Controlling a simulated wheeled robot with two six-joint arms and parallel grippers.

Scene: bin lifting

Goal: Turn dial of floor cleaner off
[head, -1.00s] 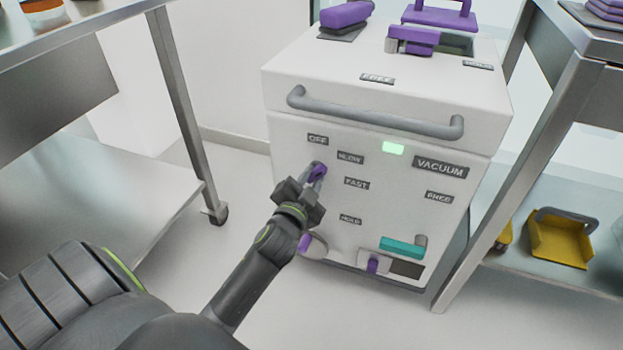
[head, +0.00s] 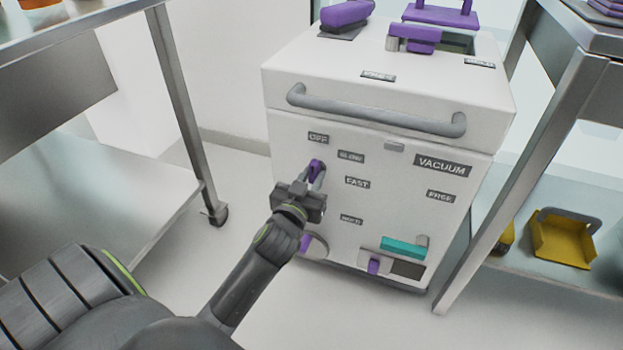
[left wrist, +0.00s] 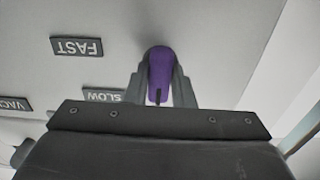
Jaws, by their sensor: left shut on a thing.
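The floor cleaner (head: 385,105) is a white box with a grey bar handle, standing between two metal carts. Its purple dial (head: 316,165) sits on the front panel, just below the OFF label (head: 318,138) and left of the SLOW and FAST labels. My left gripper (head: 312,182) is shut on the dial, a finger on each side. In the left wrist view the dial (left wrist: 160,70) stands between the two grey fingers, its tip in line with them. The small light by the VACUUM label (head: 442,166) is grey and unlit. My right gripper is not in view.
A metal cart (head: 185,110) stands at the left and another (head: 530,150) at the right, with a yellow dustpan (head: 562,238) on its lower shelf. A teal lever (head: 402,247) and another purple knob (head: 373,266) are low on the cleaner's front. Floor is clear between.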

